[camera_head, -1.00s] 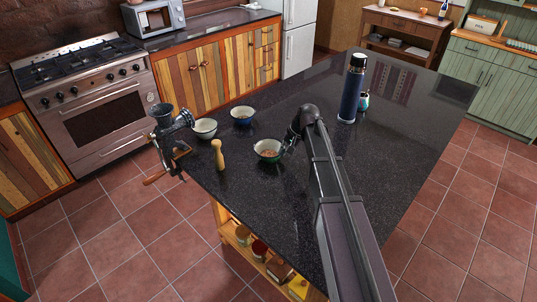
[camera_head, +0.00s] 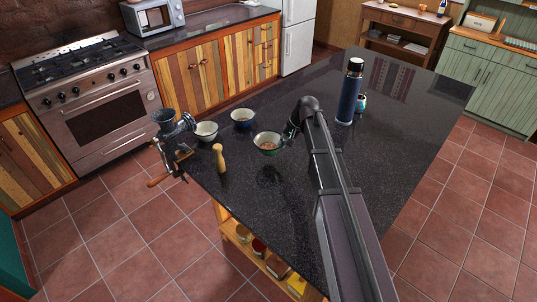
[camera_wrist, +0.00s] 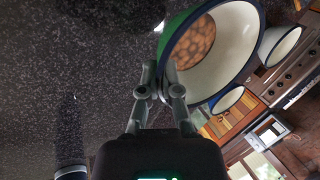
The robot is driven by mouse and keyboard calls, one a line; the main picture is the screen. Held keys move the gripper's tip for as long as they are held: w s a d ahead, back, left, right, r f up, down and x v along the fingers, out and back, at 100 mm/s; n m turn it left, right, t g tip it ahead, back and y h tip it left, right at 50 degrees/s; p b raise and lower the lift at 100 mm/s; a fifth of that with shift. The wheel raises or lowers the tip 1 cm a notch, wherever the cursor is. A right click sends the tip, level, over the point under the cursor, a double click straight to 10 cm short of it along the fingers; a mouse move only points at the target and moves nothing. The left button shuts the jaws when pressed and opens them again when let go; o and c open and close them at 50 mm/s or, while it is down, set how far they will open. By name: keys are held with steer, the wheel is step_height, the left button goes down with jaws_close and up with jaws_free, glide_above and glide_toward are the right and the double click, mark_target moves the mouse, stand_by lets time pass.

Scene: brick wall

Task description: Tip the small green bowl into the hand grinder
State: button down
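The small green bowl (camera_head: 268,142) has a pale inside and holds brown, nut-like pieces; it is raised above the dark counter, its shadow below it. It also shows in the wrist view (camera_wrist: 232,62). My gripper (camera_head: 287,138) is at the bowl's right side; in the wrist view its fingers (camera_wrist: 162,82) close on the bowl's wall. The bowl looks roughly level in the head view. The hand grinder (camera_head: 168,128), dark metal with an open hopper on top and a wooden crank handle, is clamped at the counter's left edge, to the left of the bowl and apart from it.
A white bowl (camera_head: 206,131) stands beside the grinder, and a blue bowl (camera_head: 243,117) stands behind the green one. A wooden pepper mill (camera_head: 220,158) stands between the grinder and the green bowl. A tall blue flask (camera_head: 349,92) and a small teal cup (camera_head: 361,102) stand at the right.

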steer(key=shift+r+p, duration=0.55)
steer(key=shift+r, duration=0.2)
steer(key=w+d+r+n+g+p, duration=0.1)
steer(key=w+d+r+n+p, duration=0.1)
steer(key=w+d+r+p, duration=0.2)
steer(key=w+d+r+n+p, duration=0.2)
steer(key=w+d+r+p, duration=0.2)
steer(key=d+r+p, duration=0.7)
steer(key=d, duration=0.8)
steer(key=shift+d+r+g, duration=0.15)
steer(key=shift+d+g, duration=0.2)
steer(key=shift+g, duration=0.05)
